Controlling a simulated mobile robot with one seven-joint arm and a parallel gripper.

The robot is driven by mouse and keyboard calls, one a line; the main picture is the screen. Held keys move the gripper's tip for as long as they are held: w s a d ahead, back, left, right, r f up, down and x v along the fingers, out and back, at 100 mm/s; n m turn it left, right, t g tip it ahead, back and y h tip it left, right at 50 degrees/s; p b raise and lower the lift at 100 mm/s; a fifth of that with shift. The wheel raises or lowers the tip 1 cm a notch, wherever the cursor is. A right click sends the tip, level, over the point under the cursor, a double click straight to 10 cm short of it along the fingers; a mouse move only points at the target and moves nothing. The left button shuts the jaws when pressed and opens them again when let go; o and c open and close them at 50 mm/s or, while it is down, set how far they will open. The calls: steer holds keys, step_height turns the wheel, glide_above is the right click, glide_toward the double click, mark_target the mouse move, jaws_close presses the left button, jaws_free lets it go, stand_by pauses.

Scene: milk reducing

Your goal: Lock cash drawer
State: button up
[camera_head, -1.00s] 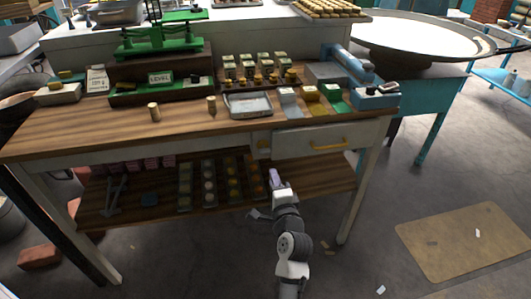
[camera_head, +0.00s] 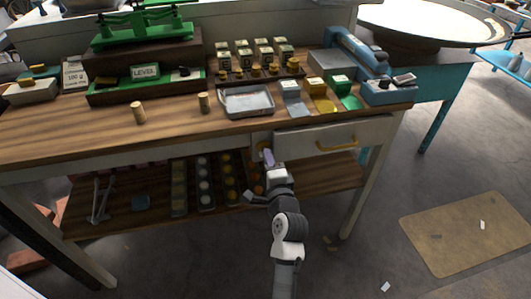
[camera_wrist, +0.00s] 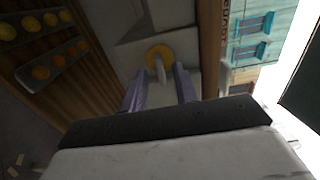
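The workbench top (camera_head: 75,128) carries a metal tray (camera_head: 247,102), a green scale (camera_head: 145,27) and a blue device (camera_head: 358,58). Below, a wooden shelf (camera_head: 325,181) holds racks of round pieces.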

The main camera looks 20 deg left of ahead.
steer(key=shift+w+a, duration=0.25)
steer(key=shift+w, duration=0.1)
jaws_close()
steer(key=shift+n, duration=0.3)
steer(key=shift+n+b, duration=5.5)
steer(key=shift+n, duration=3.1)
steer(key=shift+r, duration=0.1)
